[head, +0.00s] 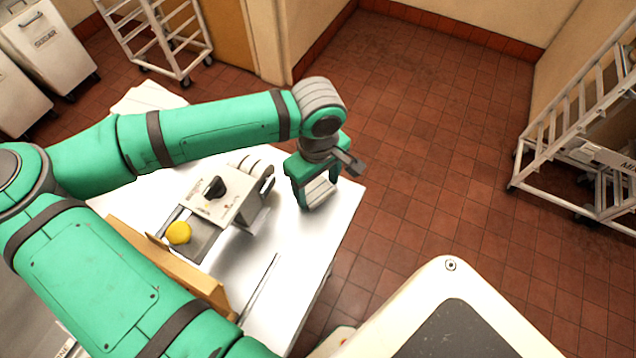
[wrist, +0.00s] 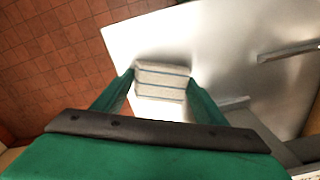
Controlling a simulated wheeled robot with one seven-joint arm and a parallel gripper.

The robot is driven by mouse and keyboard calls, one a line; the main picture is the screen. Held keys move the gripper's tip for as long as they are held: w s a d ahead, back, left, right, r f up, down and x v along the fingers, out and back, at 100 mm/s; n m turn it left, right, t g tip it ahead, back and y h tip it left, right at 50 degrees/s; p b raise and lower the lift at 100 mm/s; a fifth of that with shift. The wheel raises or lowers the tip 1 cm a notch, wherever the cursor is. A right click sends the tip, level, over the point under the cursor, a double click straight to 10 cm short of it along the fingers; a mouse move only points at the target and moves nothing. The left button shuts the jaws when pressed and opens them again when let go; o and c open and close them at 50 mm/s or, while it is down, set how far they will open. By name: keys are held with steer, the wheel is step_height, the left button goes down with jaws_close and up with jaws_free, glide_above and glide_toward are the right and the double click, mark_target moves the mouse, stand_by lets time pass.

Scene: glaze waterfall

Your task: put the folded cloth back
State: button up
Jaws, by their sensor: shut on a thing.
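My gripper (head: 318,194) is over the right part of the white table (head: 272,295). It is shut on the folded cloth (head: 320,190), a pale, layered block. In the wrist view the cloth (wrist: 162,82) sits between the two green fingers, with blue-grey lines along its layers. The table top (wrist: 215,40) shows around and beyond it. I cannot tell whether the cloth touches the table or is held a little above it.
A white machine (head: 228,195) with a black knob stands left of my gripper, with a yellow round thing (head: 178,233) beside it. A brown board (head: 165,262) stands in front. White racks (head: 160,40) and bins (head: 45,40) stand at the back left; another rack (head: 590,130) stands right.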

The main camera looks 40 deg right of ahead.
mark_target(317, 189)
steer(key=shift+f, duration=0.1)
steer(key=o, duration=1)
step_height(317, 189, up, 12)
stand_by(0.6)
